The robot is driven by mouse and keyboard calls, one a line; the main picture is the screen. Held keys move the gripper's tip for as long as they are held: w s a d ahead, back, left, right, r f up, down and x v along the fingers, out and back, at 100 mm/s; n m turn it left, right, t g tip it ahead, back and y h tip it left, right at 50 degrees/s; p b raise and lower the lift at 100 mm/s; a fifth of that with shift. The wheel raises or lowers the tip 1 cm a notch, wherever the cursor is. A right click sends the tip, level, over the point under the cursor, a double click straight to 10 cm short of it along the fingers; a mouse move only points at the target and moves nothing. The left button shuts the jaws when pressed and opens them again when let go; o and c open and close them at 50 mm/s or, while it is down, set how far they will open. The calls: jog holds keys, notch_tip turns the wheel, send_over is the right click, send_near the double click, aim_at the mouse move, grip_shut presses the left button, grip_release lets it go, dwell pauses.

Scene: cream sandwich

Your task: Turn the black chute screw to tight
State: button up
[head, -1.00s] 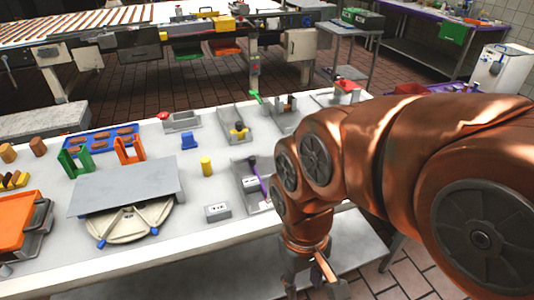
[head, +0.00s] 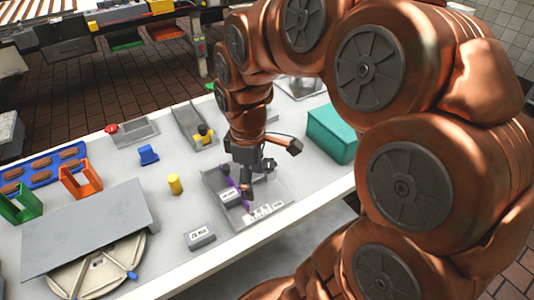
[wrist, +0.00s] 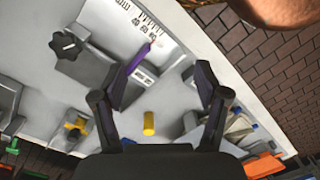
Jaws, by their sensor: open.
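The black chute screw (wrist: 66,45) is a lobed knob on a grey fixture, at the upper left of the wrist view. My gripper (wrist: 158,82) is open and empty, pointing down over the grey chute tray (head: 280,192). The knob lies outside the fingers, beyond the left one, with no contact visible. A purple bar (wrist: 136,62) runs beside the knob, near the left finger. I cannot tell how tight the screw is.
A yellow cylinder (head: 174,184) and a blue block (head: 148,154) stand left of the tray. A labelled grey box (head: 200,236) lies near the front edge. A teal bin (head: 332,135) is right of my gripper. A grey plate (head: 85,228) covers a round disc.

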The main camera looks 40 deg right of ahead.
aim_at(269, 163)
jog(key=w+d+n, duration=0.1)
jog(key=w+d, duration=0.2)
jog(key=w+d+n+p, duration=0.1)
jog(key=w+d+n, duration=0.1)
jog(key=d, duration=0.2)
jog(key=w+d+n, duration=0.2)
jog(key=w+d, duration=0.1)
jog(key=d, duration=0.1)
jog(key=shift+w+f+t+p, duration=0.1)
jog(key=shift+w+t+p, duration=0.2)
jog(key=shift+w+t, duration=0.1)
jog(key=shift+d+f, duration=0.1)
jog(key=shift+d, duration=0.1)
jog(key=shift+f+p, duration=1.2)
jog(key=shift+f, duration=2.65)
jog(key=c, duration=1.2)
